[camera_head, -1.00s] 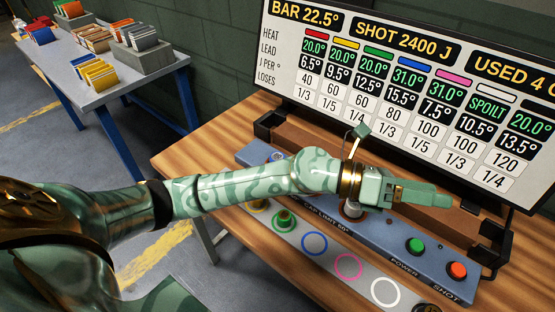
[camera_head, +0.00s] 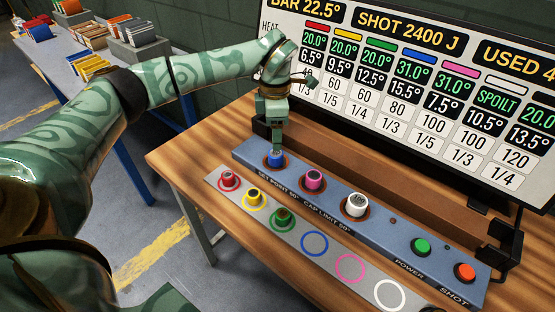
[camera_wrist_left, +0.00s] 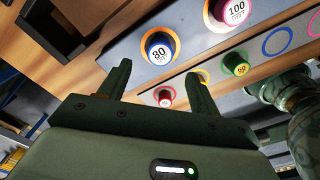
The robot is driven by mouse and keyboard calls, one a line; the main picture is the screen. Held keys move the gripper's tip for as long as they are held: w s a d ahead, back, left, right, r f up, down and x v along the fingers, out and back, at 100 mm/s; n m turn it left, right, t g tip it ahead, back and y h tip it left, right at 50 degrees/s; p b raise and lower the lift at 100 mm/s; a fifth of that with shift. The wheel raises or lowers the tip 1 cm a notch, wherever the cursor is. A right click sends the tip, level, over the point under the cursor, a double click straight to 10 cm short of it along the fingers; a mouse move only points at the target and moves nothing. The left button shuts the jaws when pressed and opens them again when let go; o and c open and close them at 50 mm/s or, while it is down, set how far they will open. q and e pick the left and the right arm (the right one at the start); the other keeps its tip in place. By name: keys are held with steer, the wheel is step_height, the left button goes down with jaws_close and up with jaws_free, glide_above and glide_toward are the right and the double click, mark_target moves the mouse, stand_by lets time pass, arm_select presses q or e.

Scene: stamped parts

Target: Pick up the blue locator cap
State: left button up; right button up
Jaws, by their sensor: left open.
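The blue locator cap (camera_head: 275,160) stands upright in the left-hand hole of the blue bar. In the left wrist view the blue cap (camera_wrist_left: 158,46) shows a white top marked 80. My left gripper (camera_head: 277,147) points down at the cap in the head view, its fingertips at or just above it. In the left wrist view my left gripper (camera_wrist_left: 157,72) has its fingers spread, with the cap seen beyond the gap between the tips. Nothing is held. Contact cannot be told. My right gripper is not in view.
A pink cap (camera_head: 314,181) and a white cap (camera_head: 356,206) stand in the blue bar (camera_head: 385,233). Red (camera_head: 229,181), yellow (camera_head: 254,198) and green (camera_head: 283,219) caps stand on the grey strip (camera_head: 331,262) in front. The sign board (camera_head: 440,60) rises behind.

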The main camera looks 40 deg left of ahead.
mark_target(276, 153)
arm_select(q)
step_height(276, 153, down, 2)
steer(key=shift+f+b, duration=0.25)
steer(key=shift+b, duration=0.05)
step_height(276, 153, down, 5)
steer(key=shift+w+f+b, duration=0.1)
steer(key=shift+b, duration=1.05)
steer(key=shift+d+r, duration=0.1)
steer(key=shift+r, duration=0.15)
steer(key=shift+c, duration=0.5)
steer(key=c, duration=1)
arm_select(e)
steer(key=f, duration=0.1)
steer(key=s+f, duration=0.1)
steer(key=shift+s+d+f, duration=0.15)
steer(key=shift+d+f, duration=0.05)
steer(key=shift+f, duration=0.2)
